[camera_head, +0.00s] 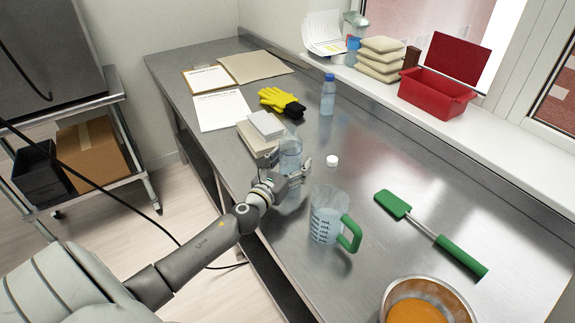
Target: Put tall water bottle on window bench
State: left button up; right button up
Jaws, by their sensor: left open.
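A clear water bottle (290,148) stands on the steel counter (350,130), its lower part partly hidden by my left gripper (290,174). The gripper is open, with its fingers close around or beside the bottle; I cannot tell if they touch it. A second clear bottle with a blue cap (328,95) stands upright farther back on the counter. I cannot tell for sure which one is the tall bottle. The window bench (470,125) is the white ledge along the right under the window. My right gripper is not in view.
A red open box (437,92), stacked beige bags (380,58) and papers (325,32) occupy the bench's back part. On the counter, a measuring jug (328,222), white cap (332,161), green spatula (432,233), bowl (385,300) and yellow gloves (280,101) surround the arm.

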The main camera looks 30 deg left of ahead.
pick_arm(q)
jog(key=shift+r, duration=0.25)
jog(key=s, duration=0.3)
jog(key=s+b, duration=0.1)
jog(key=s, duration=0.3)
jog(key=s+d, duration=0.1)
jog(key=s, duration=0.2)
jog(key=shift+s+f+b, duration=0.15)
jog(key=shift+s+b, duration=0.2)
jog(key=shift+b, duration=0.05)
jog(key=shift+s+d, duration=0.1)
jog(key=shift+s, duration=0.55)
